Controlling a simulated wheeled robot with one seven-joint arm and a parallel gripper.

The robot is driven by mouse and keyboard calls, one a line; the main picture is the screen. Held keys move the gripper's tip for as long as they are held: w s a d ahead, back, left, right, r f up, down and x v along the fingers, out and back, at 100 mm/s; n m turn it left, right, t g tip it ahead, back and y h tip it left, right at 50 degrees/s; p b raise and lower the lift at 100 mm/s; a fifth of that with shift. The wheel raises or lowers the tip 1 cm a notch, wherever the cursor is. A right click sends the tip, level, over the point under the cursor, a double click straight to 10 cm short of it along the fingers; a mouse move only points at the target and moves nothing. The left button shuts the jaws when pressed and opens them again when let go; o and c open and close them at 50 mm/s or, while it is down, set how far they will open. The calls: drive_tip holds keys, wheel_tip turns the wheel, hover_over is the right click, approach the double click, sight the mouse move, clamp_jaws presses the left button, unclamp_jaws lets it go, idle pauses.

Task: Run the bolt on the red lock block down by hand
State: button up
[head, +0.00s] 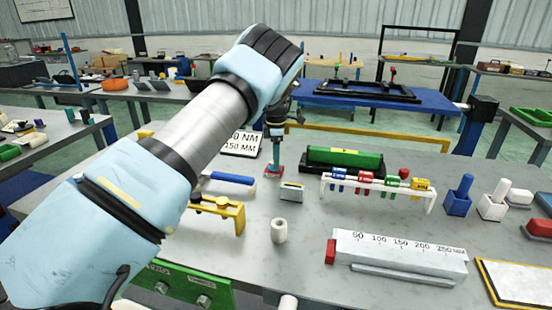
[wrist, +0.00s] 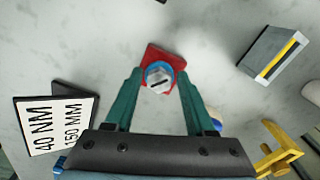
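The red lock block (wrist: 166,54) lies flat on the grey bench, and it also shows small in the head view (head: 273,175). A bolt (wrist: 160,84) with a slotted metal head stands on it, with a blue ring (wrist: 153,68) around it. My gripper (wrist: 160,76) points down over the block, its teal fingers on either side of the bolt head. The fingers look open, with a narrow gap between them and the bolt. In the head view my gripper (head: 275,160) is just above the block, and the bolt is hidden there.
A sign (wrist: 52,125) reading 40 NM, 150 MM stands close at left in the wrist view. A grey block with a yellow strip (wrist: 275,55) and a yellow bracket (wrist: 278,152) stand to the right. A green part (head: 345,158) lies behind the coloured-tag rack (head: 376,185).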

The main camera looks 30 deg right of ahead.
clamp_jaws()
idle(0.5)
